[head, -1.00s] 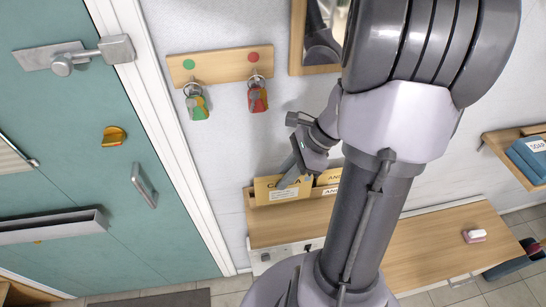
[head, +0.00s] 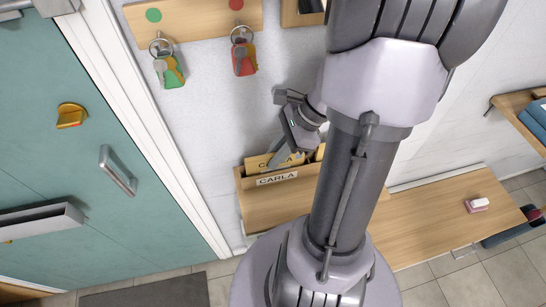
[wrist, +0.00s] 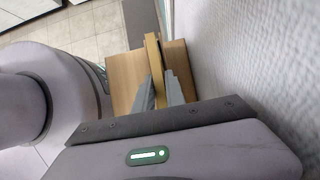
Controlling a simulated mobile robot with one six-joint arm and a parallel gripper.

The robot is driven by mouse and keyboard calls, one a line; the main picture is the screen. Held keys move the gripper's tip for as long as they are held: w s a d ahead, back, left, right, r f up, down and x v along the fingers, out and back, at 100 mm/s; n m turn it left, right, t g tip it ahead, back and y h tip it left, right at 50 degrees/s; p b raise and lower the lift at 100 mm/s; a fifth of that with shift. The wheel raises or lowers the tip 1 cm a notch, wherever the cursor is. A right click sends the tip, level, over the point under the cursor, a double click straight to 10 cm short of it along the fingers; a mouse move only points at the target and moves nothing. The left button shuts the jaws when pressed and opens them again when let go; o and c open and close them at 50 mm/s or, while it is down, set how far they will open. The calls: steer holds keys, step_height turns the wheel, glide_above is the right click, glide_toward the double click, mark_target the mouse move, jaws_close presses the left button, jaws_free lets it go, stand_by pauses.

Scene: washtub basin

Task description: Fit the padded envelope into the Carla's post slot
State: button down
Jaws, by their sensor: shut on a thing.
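The padded envelope (head: 259,162) is yellow-tan with dark lettering. In the head view its upper part shows above the front panel of the wooden post holder (head: 258,205), behind the white CARLA label (head: 277,179). Its lower part is hidden by that panel. My gripper (head: 286,160) is shut on the envelope's upper edge, just above the holder. In the wrist view the envelope (wrist: 153,52) appears edge-on as a narrow yellow strip, with my gripper's fingers (wrist: 160,88) on either side of it. How deep the envelope sits cannot be told.
Another tan piece (head: 319,152) shows at the holder's right, partly hidden by my arm. Keys hang on a wooden key rack (head: 198,16) above. A teal door (head: 50,150) stands left, and a wooden bench (head: 440,220) right. The white wall (wrist: 245,65) runs close beside my gripper.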

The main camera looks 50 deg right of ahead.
steer(key=shift+s+a, duration=0.1)
steer(key=shift+s, duration=0.05)
steer(key=c, duration=1.8)
jaws_free()
steer(key=shift+f, duration=0.1)
steer(key=o, duration=0.4)
steer(key=p+v, duration=0.3)
steer(key=v, duration=0.5)
steer(key=shift+a+p, duration=0.1)
steer(key=shift+p, duration=0.2)
